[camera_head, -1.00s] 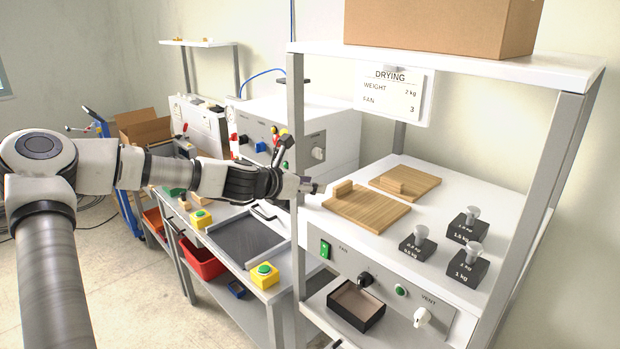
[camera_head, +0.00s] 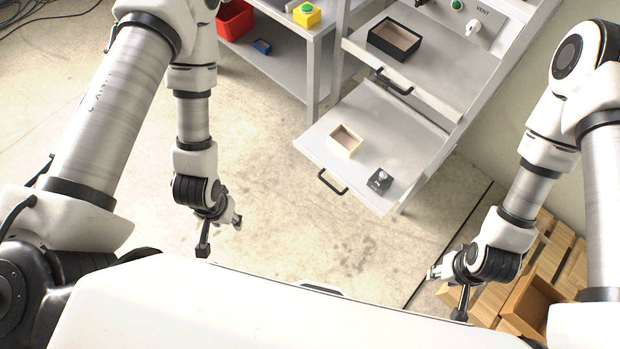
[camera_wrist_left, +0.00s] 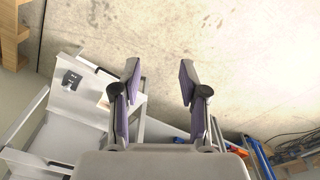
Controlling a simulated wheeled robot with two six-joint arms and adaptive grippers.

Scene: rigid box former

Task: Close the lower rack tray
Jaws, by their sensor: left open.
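The lower rack tray (camera_head: 385,118) is a light grey drawer pulled out of the rack, with a dark bar handle (camera_head: 332,182) on its front edge. A small cream box (camera_head: 345,141) and a dark weight (camera_head: 380,180) sit on it. The tray also shows in the left wrist view (camera_wrist_left: 82,104). My left gripper (camera_head: 221,236) is open and empty, left of the tray and apart from it. Its spread fingers (camera_wrist_left: 160,82) show in the left wrist view with nothing between them. My right gripper (camera_head: 447,292) hangs open and empty at the lower right, apart from the tray.
An upper shelf (camera_head: 425,60) above the tray holds a black box (camera_head: 394,39) and has its own dark handle. A workbench (camera_head: 300,40) stands left of the rack. A wooden pallet (camera_head: 540,260) with a brown box (camera_head: 535,303) lies at the right. The floor before the tray is clear.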

